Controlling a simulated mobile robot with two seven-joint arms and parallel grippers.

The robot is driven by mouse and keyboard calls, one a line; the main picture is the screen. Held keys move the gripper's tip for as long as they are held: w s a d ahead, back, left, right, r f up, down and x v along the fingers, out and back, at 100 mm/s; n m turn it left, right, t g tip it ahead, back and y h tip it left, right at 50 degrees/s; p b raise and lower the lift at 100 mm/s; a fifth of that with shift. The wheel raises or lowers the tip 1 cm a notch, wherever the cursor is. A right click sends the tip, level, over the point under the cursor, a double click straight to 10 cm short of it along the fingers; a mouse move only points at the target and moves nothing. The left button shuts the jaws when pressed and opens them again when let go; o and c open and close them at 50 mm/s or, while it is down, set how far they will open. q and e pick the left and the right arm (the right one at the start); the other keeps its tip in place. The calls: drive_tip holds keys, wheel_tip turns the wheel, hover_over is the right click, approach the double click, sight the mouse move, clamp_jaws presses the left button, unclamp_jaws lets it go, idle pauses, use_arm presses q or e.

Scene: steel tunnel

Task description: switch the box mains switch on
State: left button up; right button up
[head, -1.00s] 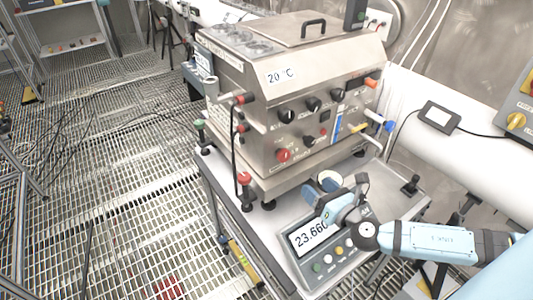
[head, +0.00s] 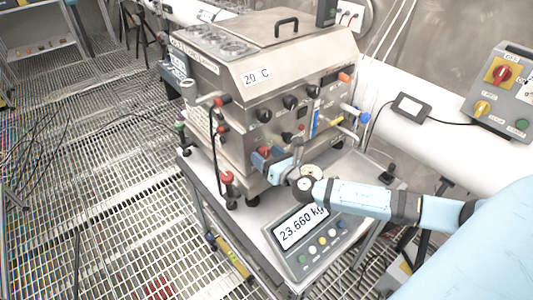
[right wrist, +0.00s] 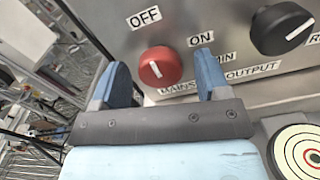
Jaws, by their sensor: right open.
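The steel box (head: 262,100) stands on a platform, with a "20 °C" label on its sloped front. Its mains switch is a red round knob (right wrist: 160,67) in the right wrist view, between the OFF and ON labels and above a "MAINS" label. Its white mark tilts up and left, toward OFF. My right gripper (head: 266,158) is at the lower left of the box front, its fingers open. In the wrist view one blue finger is on each side of the knob, with gaps visible; contact cannot be told. My left gripper is not in view.
A black knob (right wrist: 282,28) is right of the switch. A scale display (head: 301,224) reads 23.660 kg below my right arm. A grey panel with a red-and-yellow switch (head: 502,74) is at the right. The grated floor at left is mostly open.

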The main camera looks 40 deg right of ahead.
drive_tip(key=shift+w, duration=0.15)
drive_tip(key=shift+c, duration=0.2)
drive_tip(key=c, duration=0.9)
